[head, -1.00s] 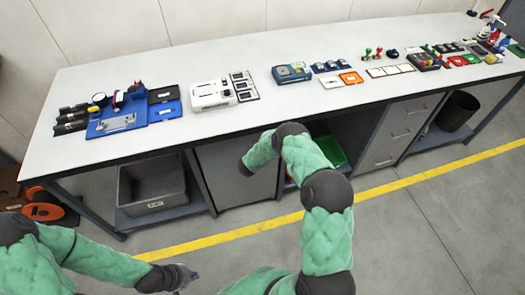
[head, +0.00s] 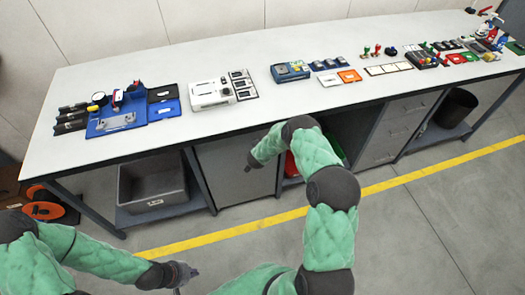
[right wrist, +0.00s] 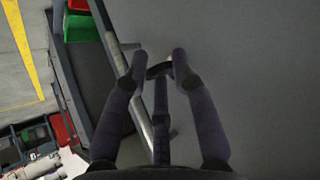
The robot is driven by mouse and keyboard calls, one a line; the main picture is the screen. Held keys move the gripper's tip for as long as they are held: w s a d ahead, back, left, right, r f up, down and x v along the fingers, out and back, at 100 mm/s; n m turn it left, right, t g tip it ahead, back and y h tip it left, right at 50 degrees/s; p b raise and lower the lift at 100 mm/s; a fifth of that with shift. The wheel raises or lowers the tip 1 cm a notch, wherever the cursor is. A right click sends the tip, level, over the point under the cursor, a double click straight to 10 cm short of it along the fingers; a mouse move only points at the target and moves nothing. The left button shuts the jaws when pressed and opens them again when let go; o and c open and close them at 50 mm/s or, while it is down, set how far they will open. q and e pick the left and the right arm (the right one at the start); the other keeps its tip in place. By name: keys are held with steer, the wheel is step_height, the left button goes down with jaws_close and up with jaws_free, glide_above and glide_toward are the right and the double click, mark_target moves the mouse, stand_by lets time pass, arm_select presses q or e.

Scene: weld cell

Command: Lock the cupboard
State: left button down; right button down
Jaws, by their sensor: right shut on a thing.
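The cupboard (head: 236,178) is a grey door under the workbench, and it looks closed in the head view. Its flat grey face (right wrist: 255,65) fills the right of the right wrist view. My right gripper (right wrist: 160,68) is at the door front, its fingertips closed on a small dark lever-like piece (right wrist: 159,71). Whether this piece is a key or a latch I cannot tell. A silver bar handle (right wrist: 122,62) runs beside the fingers. In the head view my right gripper (head: 249,167) is mostly hidden by its arm. My left gripper (head: 186,273) hangs low over the floor, away from the cupboard; its fingers are unclear.
The workbench top (head: 250,110) carries devices and coloured trays. A grey bin (head: 152,186) stands left of the cupboard, drawers (head: 398,128) to the right. An open bay with red and green bins adjoins the cupboard. The floor in front is clear, with a yellow line (head: 420,172).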

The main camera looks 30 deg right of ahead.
steer(key=c, duration=1.1)
jaws_free()
steer(key=shift+s+f, duration=0.2)
steer(key=shift+f, duration=0.05)
steer(key=shift+o, duration=0.6)
steer(key=shift+w+r, duration=0.1)
steer(key=shift+r, duration=0.15)
steer(key=v, duration=1.2)
